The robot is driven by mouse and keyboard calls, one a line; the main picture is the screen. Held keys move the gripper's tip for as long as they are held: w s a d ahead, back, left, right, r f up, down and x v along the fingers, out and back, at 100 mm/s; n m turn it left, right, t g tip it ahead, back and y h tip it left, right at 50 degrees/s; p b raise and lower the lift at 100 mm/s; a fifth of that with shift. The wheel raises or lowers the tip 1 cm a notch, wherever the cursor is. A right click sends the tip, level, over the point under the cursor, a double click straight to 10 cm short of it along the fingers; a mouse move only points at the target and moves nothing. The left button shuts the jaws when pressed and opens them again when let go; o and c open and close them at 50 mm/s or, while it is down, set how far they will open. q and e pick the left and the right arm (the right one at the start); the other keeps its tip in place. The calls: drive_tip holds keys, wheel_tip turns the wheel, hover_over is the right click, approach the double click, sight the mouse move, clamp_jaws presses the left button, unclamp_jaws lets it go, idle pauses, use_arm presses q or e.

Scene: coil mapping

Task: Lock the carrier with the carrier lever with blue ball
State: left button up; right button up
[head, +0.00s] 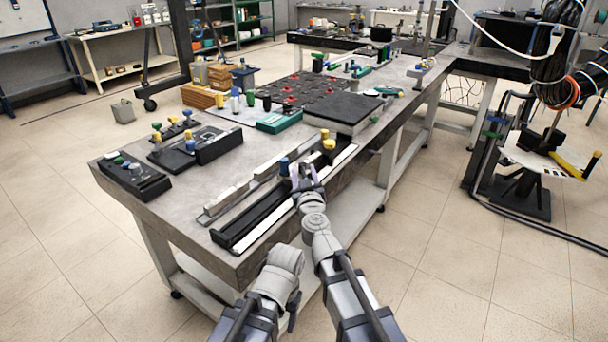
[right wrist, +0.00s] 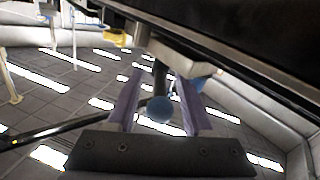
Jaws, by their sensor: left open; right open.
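In the right wrist view, the carrier lever's blue ball (right wrist: 159,109) is on a dark stem between the two lilac fingers of my right gripper (right wrist: 155,95). The fingers are open, with a gap beside the ball. In the head view my right gripper (head: 300,172) is at the bench's front edge, beside the long black carrier rail (head: 240,222); it hides the ball there. A blue knob (head: 284,165) and a yellow knob (head: 328,143) stand on the rail. My left gripper (head: 293,312) is low, in front of the bench, mostly hidden by its own arm.
The grey bench (head: 163,208) has a black plate block (head: 352,108), a green case (head: 280,122) and black fixtures with coloured knobs (head: 194,145). A grey bar (head: 240,188) lies behind the rail. The floor (head: 450,285) in front of the bench is clear.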

clamp_jaws()
idle(0.3)
idle(1.1)
